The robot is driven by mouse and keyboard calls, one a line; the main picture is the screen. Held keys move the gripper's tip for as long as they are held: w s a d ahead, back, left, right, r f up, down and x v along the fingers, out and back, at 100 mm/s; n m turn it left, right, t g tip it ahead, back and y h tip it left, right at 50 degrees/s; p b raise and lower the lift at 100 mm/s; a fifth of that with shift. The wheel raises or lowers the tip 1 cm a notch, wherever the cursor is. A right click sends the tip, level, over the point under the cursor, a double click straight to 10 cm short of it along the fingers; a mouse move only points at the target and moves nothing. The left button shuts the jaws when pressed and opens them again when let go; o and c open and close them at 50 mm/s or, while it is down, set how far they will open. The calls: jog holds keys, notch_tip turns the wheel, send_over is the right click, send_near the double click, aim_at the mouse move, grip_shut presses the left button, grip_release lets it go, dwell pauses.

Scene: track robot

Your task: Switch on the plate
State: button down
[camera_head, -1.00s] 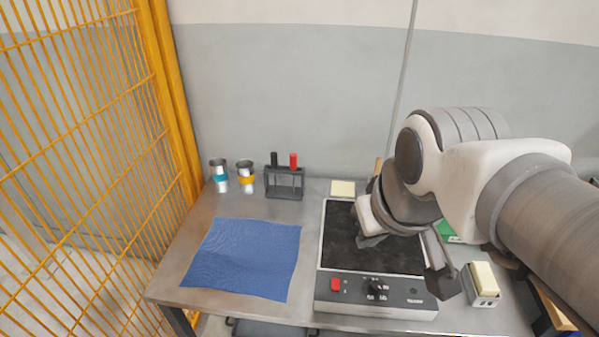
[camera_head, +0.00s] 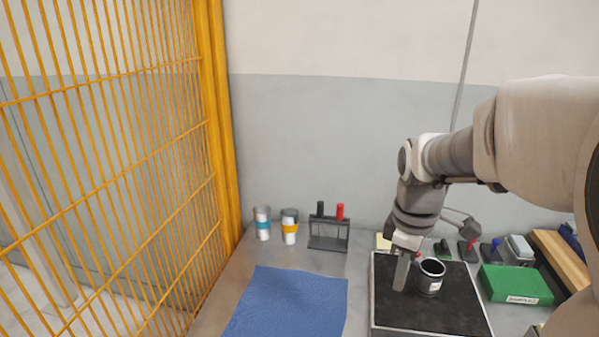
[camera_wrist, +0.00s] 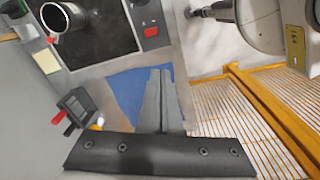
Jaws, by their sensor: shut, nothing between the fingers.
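The plate (camera_head: 440,312) is a hot plate with a black top and pale rim at the lower right of the head view. Whether the switch is on cannot be told. My gripper (camera_head: 400,284) is shut and empty, pointing down over the left part of the plate, beside the cup. Its fingers also show in the wrist view (camera_wrist: 165,73), apart from the switch.
A blue cloth (camera_head: 290,302) lies left of the plate. A rack (camera_head: 329,233) with black and red items and two banded cups (camera_head: 263,224) stand behind it. A green box (camera_head: 515,284) lies right. A yellow fence (camera_head: 110,170) bounds the left.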

jog(key=w+d+f+n+g+b, duration=0.1)
jog(key=w+d+f+n+g, duration=0.1)
jog(key=f, duration=0.5)
jog(key=shift+w+d+f+n+y, duration=0.25)
jog(key=shift+w+d+n+y, duration=0.2)
jog(key=shift+d+n, duration=0.6)
jog(key=shift+f, duration=0.1)
jog(key=f+b, duration=0.1)
jog(key=f, duration=0.3)
jog(key=s+f+b, duration=0.1)
jog(key=f, duration=0.4)
jog(key=f+b, duration=0.1)
jog(key=f, duration=0.3)
jog(key=shift+s+a+f, duration=0.3)
jog(key=shift+f, duration=0.15)
jog(key=shift+s+f, duration=0.15)
